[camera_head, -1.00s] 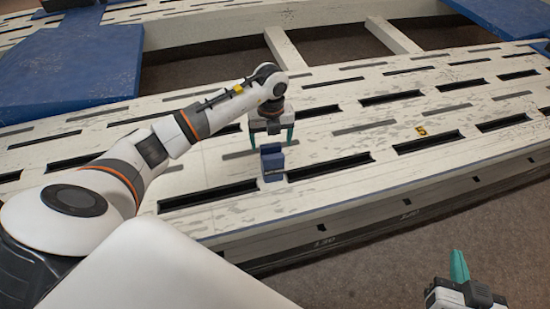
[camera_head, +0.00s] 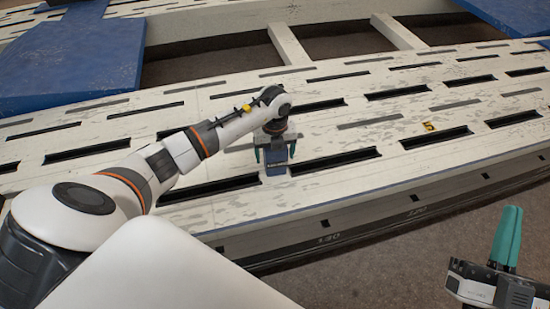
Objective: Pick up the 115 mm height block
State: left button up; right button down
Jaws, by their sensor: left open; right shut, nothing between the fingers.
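A small dark blue block (camera_head: 275,168) stands upright on the white slotted bench, near its front edge and between two dark slots. I take it to be the height block; the marking on its face is too small to read. My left gripper (camera_head: 275,157) is open directly above the block, with its green fingers on either side of the block's upper part. I cannot tell whether the fingers touch it. My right gripper (camera_head: 507,238) is shut and empty at the lower right, away from the bench, with its green fingers together pointing up.
The white bench (camera_head: 330,195) has rows of long dark slots and a dark front side with number marks. A yellow number tag (camera_head: 429,126) lies on it at the right. Blue plates (camera_head: 75,60) lie at the back left and back right. Brown floor is free at the lower right.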

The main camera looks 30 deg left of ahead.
pick_arm(q)
jog(key=shift+f, duration=0.1)
jog(key=shift+c, duration=0.5)
jog(key=c, duration=1.5)
jog(key=shift+c, duration=0.5)
